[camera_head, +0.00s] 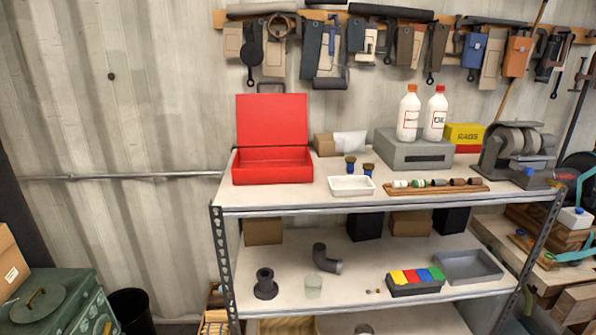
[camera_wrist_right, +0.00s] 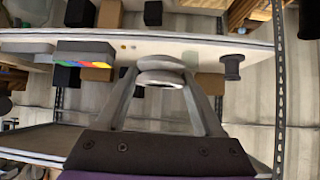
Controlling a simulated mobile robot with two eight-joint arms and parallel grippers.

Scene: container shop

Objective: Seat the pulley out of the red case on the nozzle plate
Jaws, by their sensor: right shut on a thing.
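The red case (camera_head: 272,165) stands open at the left end of the top shelf, with its lid up. No pulley shows in the part of its inside that I can see. In the right wrist view my right gripper (camera_wrist_right: 160,78) is shut on a pale grey, round, grooved piece, which looks like the pulley (camera_wrist_right: 160,63). It is held in front of the shelf unit. A dark flanged spool-like piece (camera_head: 265,284) stands on the middle shelf and also shows in the wrist view (camera_wrist_right: 232,66). I cannot make out a nozzle plate for certain. My left gripper is out of view.
A white tray (camera_head: 351,186) and a wooden rack (camera_head: 436,188) sit on the top shelf.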

